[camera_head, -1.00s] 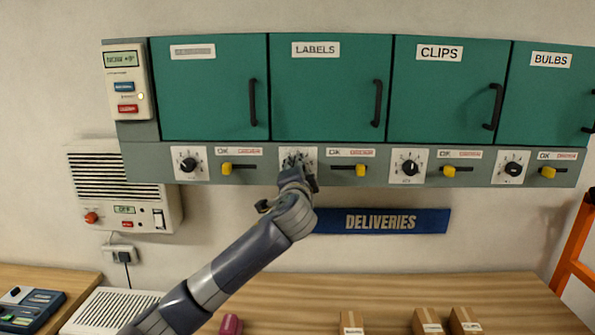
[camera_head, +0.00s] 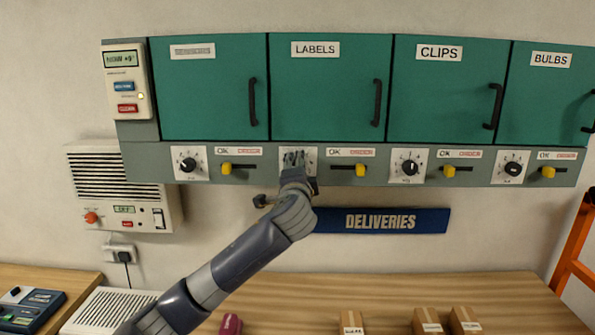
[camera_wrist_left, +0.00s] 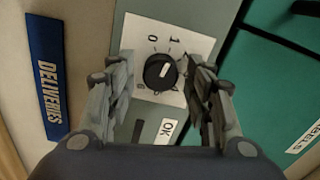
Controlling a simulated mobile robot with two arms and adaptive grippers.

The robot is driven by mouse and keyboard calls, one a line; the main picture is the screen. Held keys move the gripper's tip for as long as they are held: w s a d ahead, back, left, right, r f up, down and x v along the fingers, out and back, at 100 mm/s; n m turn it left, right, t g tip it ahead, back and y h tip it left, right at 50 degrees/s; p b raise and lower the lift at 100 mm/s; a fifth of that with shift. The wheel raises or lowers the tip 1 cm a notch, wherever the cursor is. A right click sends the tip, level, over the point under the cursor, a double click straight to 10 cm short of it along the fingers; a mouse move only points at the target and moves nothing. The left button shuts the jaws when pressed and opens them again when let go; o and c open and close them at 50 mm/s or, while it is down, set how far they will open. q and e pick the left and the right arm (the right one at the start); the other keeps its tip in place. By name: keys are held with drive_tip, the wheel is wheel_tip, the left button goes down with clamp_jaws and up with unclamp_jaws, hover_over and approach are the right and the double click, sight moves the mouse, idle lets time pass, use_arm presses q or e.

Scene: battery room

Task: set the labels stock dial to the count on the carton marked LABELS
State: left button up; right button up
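The labels dial is a black knob (camera_wrist_left: 160,71) on a white numbered plate (camera_head: 312,154) under the green LABELS door (camera_head: 327,88). My left gripper (camera_head: 293,157) is in front of this plate and hides the knob in the head view. In the left wrist view, its two fingers (camera_wrist_left: 158,92) stand apart on either side of the knob, with a gap on each side; nothing is held. Small cartons (camera_head: 351,322), (camera_head: 427,320), (camera_head: 465,320) sit on the wooden counter; their print is too small to read surely. My right gripper is not in view.
A yellow slider (camera_head: 360,170) is just right of the dial. Other dials (camera_head: 410,162) line the strip. A blue DELIVERIES sign (camera_head: 382,221) hangs below. A dark pink object (camera_head: 231,324) lies near my left arm. The counter's middle (camera_head: 400,288) is clear.

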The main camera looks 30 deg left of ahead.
use_arm(q)
drive_tip(key=shift+s, duration=0.1)
drive_tip(key=v, duration=1.2)
drive_tip(key=shift+f, duration=0.1)
idle(0.3)
